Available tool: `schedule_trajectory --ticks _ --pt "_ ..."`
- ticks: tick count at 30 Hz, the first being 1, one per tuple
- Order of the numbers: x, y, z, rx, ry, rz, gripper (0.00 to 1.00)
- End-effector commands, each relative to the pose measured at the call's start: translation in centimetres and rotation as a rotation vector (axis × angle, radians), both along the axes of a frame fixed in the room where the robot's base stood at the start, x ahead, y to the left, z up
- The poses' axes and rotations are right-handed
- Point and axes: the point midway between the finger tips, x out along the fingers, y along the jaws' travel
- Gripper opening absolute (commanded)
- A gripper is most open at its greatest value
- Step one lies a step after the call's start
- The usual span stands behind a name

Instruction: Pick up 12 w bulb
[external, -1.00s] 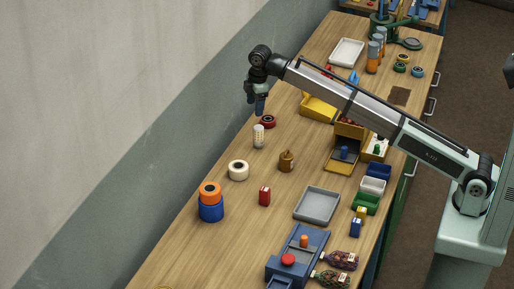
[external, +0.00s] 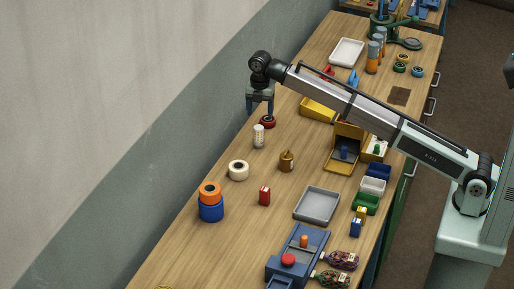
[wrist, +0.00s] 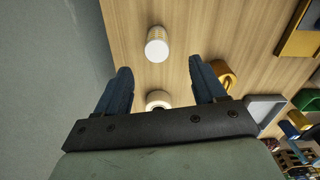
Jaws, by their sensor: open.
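The bulb, a small white ribbed cylinder (external: 258,136), stands on the wooden bench near its wall-side edge. In the wrist view the bulb (wrist: 158,45) shows from above, ahead of the fingertips and roughly centred between them. My gripper (external: 260,112) hangs above the bench, just beyond the bulb in the external view. Its two blue fingers are spread with nothing between them, also in the wrist view (wrist: 161,72). The wattage marking on the bulb is too small to read.
The grey wall (external: 190,130) runs along the bench.

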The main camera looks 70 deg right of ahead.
Motion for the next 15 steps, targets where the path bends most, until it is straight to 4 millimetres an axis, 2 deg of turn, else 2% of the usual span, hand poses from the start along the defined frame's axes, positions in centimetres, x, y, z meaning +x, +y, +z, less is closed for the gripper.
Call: schedule_trajectory --ticks 9,15 --pt "-0.1 0.0 -5.4 0.000 0.001 -0.002 0.70" --pt "0.1 0.0 -6.6 0.000 -0.001 -0.002 0.70"
